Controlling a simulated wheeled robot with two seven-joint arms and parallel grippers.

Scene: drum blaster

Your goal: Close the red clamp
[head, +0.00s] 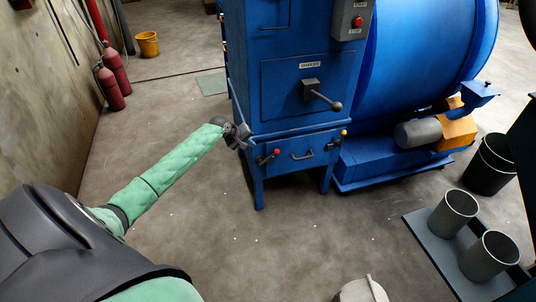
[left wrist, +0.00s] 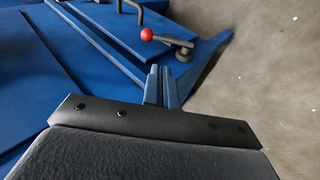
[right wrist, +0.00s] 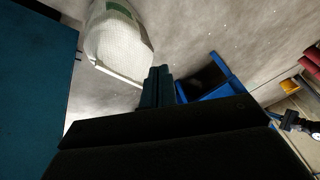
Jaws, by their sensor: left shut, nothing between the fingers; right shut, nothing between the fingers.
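The red clamp (head: 276,152) is a dark lever with a red ball end on the lower front panel of the blue machine, near its left edge. In the left wrist view the red ball (left wrist: 147,34) is up ahead, its lever running right to a round pivot. My left gripper (head: 243,143) is shut and empty, just left of the clamp and apart from it; its fingertips (left wrist: 161,70) point toward the lever. My right gripper (right wrist: 157,70) is shut and empty, far from the clamp, and out of the head view.
The blue machine (head: 305,90) has a long lever (head: 323,98) above and a drawer handle (head: 303,156) beside the clamp. A yellow-ended clamp (head: 343,133) is at its right edge. Grey canisters (head: 453,212) stand at right. A white sack (right wrist: 115,40) shows in the right wrist view.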

